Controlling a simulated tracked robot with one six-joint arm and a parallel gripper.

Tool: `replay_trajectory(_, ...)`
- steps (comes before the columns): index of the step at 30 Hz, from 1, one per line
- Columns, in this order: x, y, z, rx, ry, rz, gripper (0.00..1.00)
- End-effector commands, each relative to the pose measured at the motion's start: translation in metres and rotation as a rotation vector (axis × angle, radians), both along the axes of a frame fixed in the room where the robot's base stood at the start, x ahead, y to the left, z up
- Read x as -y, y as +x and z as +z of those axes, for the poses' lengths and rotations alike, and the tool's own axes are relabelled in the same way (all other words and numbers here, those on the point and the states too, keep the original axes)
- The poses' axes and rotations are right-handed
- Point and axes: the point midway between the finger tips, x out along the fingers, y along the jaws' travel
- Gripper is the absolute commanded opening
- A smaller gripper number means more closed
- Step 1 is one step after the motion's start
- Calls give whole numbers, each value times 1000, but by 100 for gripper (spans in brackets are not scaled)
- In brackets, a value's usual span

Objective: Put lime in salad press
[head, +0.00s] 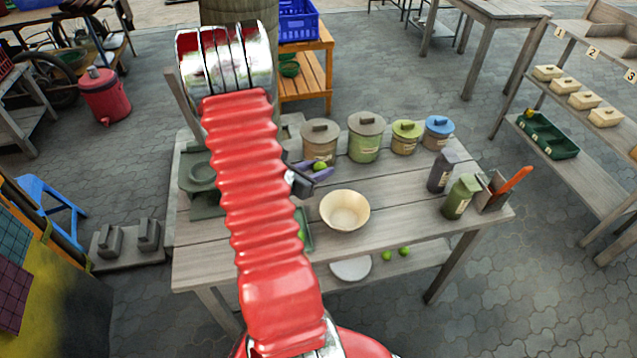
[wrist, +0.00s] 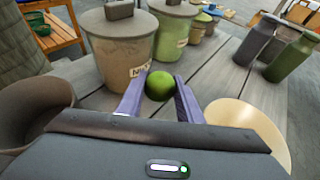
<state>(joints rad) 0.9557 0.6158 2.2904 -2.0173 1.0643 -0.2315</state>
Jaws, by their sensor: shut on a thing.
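My gripper (head: 316,174) shows past my red arm, above the wooden table. In the wrist view its two purple fingers (wrist: 158,88) are shut on a green lime (wrist: 159,86), which also shows in the head view (head: 320,166). The lime is held at the fingertips, in front of the lidded jars. A brown round clay vessel (wrist: 32,112) stands at the left of the wrist view, and my arm seems to hide it in the head view. I cannot tell for sure whether it is the salad press. A cream bowl (head: 345,211) stands right of my gripper.
Several lidded jars (head: 366,136) line the table's back. Two dark bottles (head: 462,197) stand at the right. Green dishes (head: 202,177) stand at the left. A green tray (head: 307,243) is partly behind my arm. Loose limes (head: 404,251) lie on the lower shelf.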

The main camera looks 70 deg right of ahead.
Motion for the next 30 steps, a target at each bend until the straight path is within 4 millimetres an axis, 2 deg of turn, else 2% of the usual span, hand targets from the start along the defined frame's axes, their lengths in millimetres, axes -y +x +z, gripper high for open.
replay_trajectory(5,0,0,-14,-2,0,-1,11)
replay_trajectory(17,0,0,-17,0,-1,0,11)
replay_trajectory(30,0,1,-55,0,-1,1,11)
